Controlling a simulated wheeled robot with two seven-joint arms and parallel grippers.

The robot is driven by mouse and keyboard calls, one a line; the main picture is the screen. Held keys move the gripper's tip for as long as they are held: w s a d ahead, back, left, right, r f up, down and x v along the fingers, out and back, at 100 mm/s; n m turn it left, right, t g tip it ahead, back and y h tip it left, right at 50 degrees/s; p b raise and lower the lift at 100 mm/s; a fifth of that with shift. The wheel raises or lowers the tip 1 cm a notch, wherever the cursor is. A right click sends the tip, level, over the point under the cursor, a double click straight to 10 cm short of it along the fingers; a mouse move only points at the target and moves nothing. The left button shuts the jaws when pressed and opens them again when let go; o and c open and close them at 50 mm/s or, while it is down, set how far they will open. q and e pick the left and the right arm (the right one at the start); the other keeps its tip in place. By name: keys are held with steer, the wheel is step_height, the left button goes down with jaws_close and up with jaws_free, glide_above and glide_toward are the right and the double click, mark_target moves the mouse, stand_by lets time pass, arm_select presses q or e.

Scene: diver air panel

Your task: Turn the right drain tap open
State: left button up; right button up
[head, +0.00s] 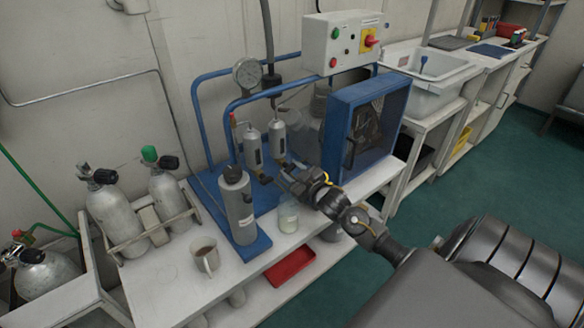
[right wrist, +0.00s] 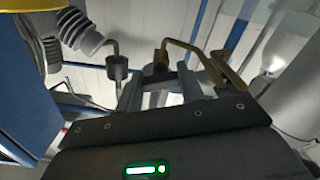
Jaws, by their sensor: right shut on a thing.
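Two small grey cylinders hang side by side on the blue frame, the left one (head: 253,148) and the right one (head: 277,138). A dark tap (head: 265,180) shows under the left cylinder. My right gripper (head: 284,170) is below the right cylinder, shut on the right drain tap, which its fingers mostly hide in the head view. In the right wrist view, my fingers (right wrist: 158,92) close around a small dark piece (right wrist: 158,72) beside a bent brass-coloured part (right wrist: 195,52). How far the tap is turned cannot be told. My left gripper is not in view.
A large grey bottle (head: 237,205) stands left of my right gripper, and a jar (head: 288,216) stands just below it. A blue-framed box (head: 347,118) is close on the right.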

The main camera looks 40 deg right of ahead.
steer(key=n+p, duration=0.2)
steer(key=n, duration=0.6)
steer(key=shift+r+p, duration=0.15)
steer(key=shift+p, duration=0.2)
arm_select(q)
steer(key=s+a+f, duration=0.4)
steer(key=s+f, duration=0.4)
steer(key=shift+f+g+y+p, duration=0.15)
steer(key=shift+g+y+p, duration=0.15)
steer(key=shift+p, duration=0.1)
arm_select(e)
steer(key=shift+n, duration=1.8)
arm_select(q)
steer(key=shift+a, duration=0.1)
arm_select(e)
steer(key=o, duration=1)
steer(key=shift+s, duration=0.1)
